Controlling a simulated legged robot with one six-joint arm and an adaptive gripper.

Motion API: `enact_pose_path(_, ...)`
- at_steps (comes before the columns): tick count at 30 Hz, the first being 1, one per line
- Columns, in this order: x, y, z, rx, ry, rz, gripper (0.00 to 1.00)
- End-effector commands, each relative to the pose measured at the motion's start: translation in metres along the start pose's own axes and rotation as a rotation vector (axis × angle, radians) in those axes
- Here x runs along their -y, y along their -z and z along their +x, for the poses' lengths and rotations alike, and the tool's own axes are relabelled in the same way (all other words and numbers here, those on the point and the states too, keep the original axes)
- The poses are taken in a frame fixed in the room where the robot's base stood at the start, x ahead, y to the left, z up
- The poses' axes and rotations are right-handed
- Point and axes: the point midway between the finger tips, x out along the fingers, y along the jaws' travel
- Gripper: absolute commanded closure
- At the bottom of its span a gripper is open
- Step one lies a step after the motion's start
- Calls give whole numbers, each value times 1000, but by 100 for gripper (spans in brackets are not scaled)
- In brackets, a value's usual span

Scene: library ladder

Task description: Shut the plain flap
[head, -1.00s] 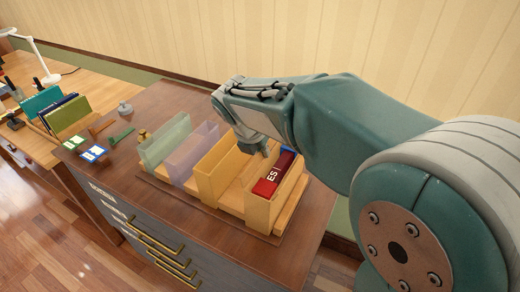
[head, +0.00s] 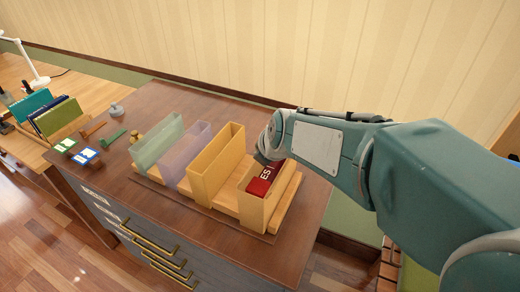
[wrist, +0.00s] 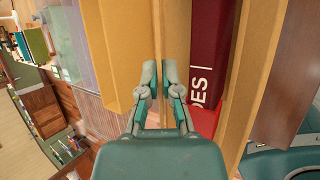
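I cannot make out a flap for certain in either view. A row of upright open boxes stands on a wooden base (head: 286,207): a green translucent one (head: 158,146), a purple translucent one (head: 188,153), a tall plain yellow box (head: 216,170) and a lower yellow box (head: 252,212) at the right holding a red book (head: 262,184). In the head view my wrist hides the fingers and the far end of the right box.
Brass-handled drawers (head: 150,245) form the front of the dark wooden cabinet (head: 300,235). Small tools and two labelled stamps lie at its left. A desk with a book holder (head: 62,120) and a white lamp (head: 38,75) stands further left. The wall is behind.

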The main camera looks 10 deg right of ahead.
Motion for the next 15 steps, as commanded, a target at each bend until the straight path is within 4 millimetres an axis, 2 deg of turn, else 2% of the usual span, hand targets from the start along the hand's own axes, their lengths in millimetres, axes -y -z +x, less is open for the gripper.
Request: enact_pose_path(15, 6, 3, 2, -10, -98, 44, 100)
